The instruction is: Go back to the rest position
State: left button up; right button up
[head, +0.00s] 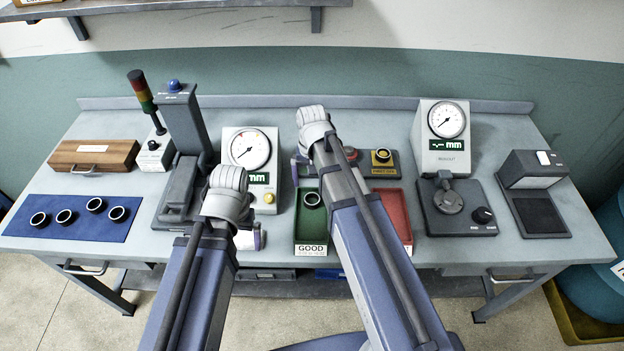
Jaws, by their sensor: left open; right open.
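My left arm comes in from the lower left. Its wrist stands in front of the left dial gauge, and my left gripper (250,239) shows only in part below it, open, with nothing seen in it. My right arm reaches further back over the table's middle. My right gripper (302,160) is mostly hidden behind its wrist; it is open, and no held thing shows. A dark ring (312,199) lies in the green GOOD tray (310,235), beside my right forearm.
Several rings lie on a blue mat (80,232) at left, near a wooden box (93,155). Dial gauges (249,149) (446,120) stand left and right of centre. My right forearm partly covers a red tray (396,212). A signal tower (142,92) rises at the back left.

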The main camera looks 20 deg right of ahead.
aim_at(312, 194)
dwell(0.4)
notch_tip(312, 194, down, 7)
jog(key=b, duration=0.7)
jog(key=shift+r, duration=0.1)
jog(key=shift+s+r, duration=0.1)
